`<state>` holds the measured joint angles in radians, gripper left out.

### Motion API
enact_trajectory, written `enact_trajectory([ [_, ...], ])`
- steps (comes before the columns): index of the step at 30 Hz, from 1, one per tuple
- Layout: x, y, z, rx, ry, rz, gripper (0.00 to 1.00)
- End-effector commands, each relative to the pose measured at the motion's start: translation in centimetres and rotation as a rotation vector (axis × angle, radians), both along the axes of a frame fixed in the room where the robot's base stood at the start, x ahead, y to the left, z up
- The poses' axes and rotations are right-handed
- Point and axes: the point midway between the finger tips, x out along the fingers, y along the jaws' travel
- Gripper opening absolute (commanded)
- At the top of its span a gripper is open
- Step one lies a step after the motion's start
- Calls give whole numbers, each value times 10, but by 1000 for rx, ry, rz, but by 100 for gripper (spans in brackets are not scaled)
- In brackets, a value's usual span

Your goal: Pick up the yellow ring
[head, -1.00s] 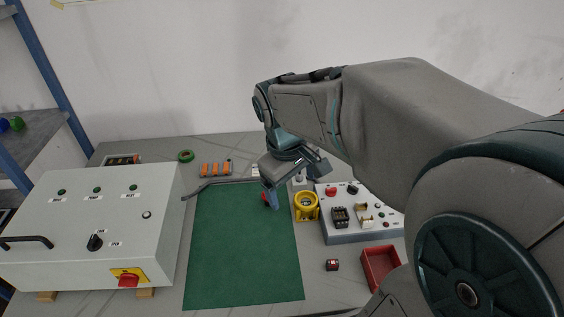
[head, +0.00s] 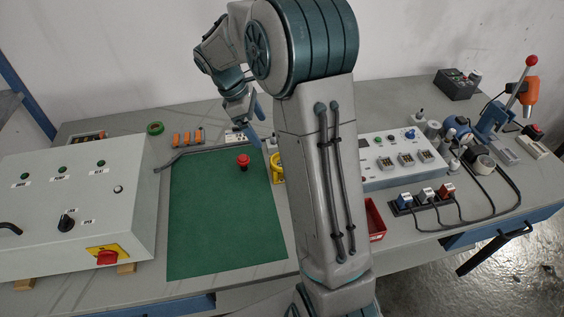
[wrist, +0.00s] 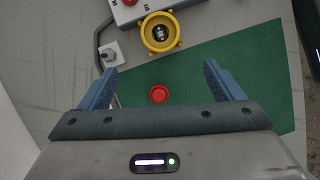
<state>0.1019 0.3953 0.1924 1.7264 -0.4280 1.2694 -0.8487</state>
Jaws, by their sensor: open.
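The yellow ring (head: 278,174) stands at the right edge of the green mat in the head view, partly hidden behind my arm. In the wrist view the ring (wrist: 160,48) is at the top centre, beyond my fingertips, with a small dark-and-white item showing in its opening. My gripper (head: 257,121) is open and empty above the far edge of the mat. In the wrist view my gripper (wrist: 160,70) has its two blue fingers wide apart, with nothing between them at their height.
A red mushroom-shaped piece (head: 243,161) is on the green mat (head: 218,225); it shows below and between my fingers in the wrist view (wrist: 158,94). A grey control panel (head: 405,174) and a red bin (head: 375,222) are to the right. A white cabinet (head: 75,225) is at left.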

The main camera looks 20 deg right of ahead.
Motion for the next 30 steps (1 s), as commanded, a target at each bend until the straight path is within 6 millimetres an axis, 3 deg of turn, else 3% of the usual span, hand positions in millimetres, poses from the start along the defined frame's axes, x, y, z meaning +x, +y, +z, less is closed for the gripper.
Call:
enact_trajectory([
  [9,-11,-21,-55,0,3,-2,87],
  [17,-16,-28,-72,1,2,-3,87],
  [24,-23,-43,-104,0,3,-2,87],
  [30,-25,-46,-113,1,0,-2,87],
])
